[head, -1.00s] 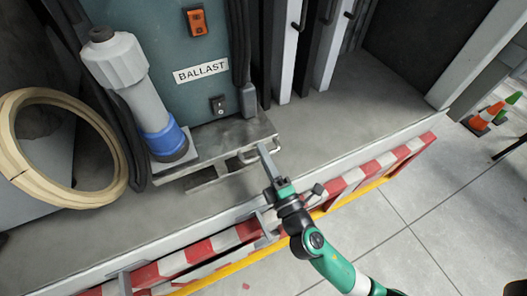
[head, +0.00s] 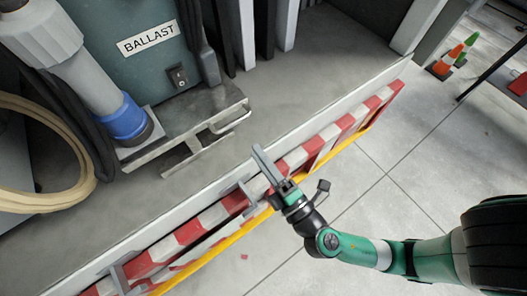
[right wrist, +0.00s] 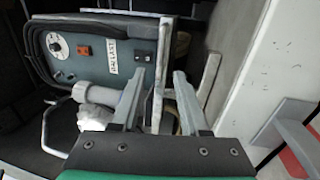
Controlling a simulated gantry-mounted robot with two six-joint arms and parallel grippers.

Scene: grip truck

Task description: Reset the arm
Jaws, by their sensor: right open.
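My right gripper (head: 268,166) is at the middle of the head view, above the red-and-white striped edge of the truck bed. Its green and black arm comes in from the lower right. In the right wrist view its two fingers (right wrist: 158,98) are spread apart, with nothing held between them. The teal ballast unit (head: 140,60), labelled BALLAST, stands on the truck bed at the upper left, clear of the gripper. It also shows beyond the fingers in the right wrist view (right wrist: 95,55). My left gripper is in neither view.
A metal bracket with a handle (head: 190,135) juts from the ballast unit's base. A grey and blue connector (head: 90,75) and a coiled cream cable (head: 45,125) are at the left. The striped barrier (head: 215,214) runs along the bed's edge. Traffic cones (head: 450,58) stand far right on open floor.

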